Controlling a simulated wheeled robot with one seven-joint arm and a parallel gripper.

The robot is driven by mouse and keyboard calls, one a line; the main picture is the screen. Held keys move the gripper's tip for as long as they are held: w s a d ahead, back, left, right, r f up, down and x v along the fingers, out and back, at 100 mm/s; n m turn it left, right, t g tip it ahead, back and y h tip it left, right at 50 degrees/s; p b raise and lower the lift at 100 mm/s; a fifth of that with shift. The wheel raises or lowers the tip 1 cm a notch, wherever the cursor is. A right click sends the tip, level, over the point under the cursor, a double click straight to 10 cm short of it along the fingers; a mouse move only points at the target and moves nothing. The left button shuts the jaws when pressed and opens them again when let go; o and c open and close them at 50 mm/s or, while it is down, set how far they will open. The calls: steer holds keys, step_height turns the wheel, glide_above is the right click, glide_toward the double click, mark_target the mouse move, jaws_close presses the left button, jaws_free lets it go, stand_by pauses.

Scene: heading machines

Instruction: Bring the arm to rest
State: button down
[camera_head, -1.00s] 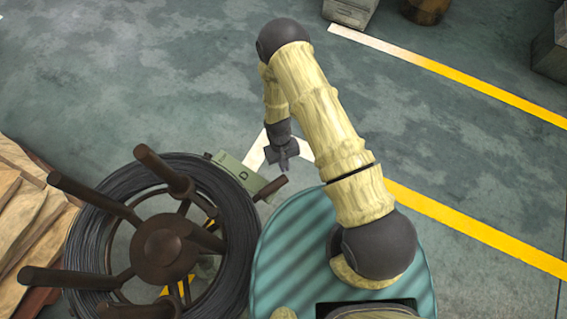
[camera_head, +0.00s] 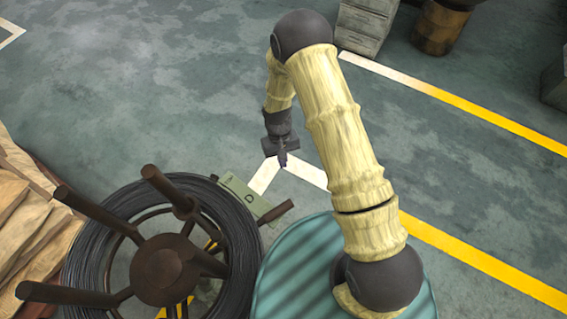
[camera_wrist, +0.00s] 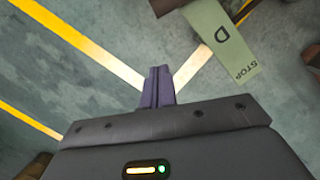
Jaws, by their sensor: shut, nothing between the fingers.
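My arm is raised and bent at the elbow in the head view, its forearm hanging down. My gripper (camera_head: 282,158) is at the forearm's end, above the floor and just right of the wire reel. In the wrist view my gripper (camera_wrist: 158,80) points at the floor with its two dark fingers together. Nothing is between them.
A reel of dark wire (camera_head: 90,230) with brown spokes stands at the lower left. A green panel marked D and STOP (camera_wrist: 222,42) is close to the gripper. Wooden boards (camera_head: 30,215) lie at the left edge. A grey box (camera_head: 366,28) stands behind on open floor.

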steer(key=shift+w, duration=0.1)
stand_by(0.3)
steer(key=d+r+m+t+y, duration=0.1)
steer(key=d+r, duration=0.4)
steer(key=r, duration=0.4)
steer(key=d+r+m+t, duration=0.15)
steer(key=d+r, duration=0.25)
steer(key=r, duration=0.5)
steer(key=s+d+r+m+t, duration=0.2)
steer(key=s+d+r+t, duration=0.1)
steer(key=s+d+r, duration=0.65)
step_height(320, 180, up, 14)
steer(key=a+p, duration=0.1)
steer(key=p, duration=1.2)
steer(key=shift+w+a, duration=0.15)
steer(key=shift+a, duration=0.1)
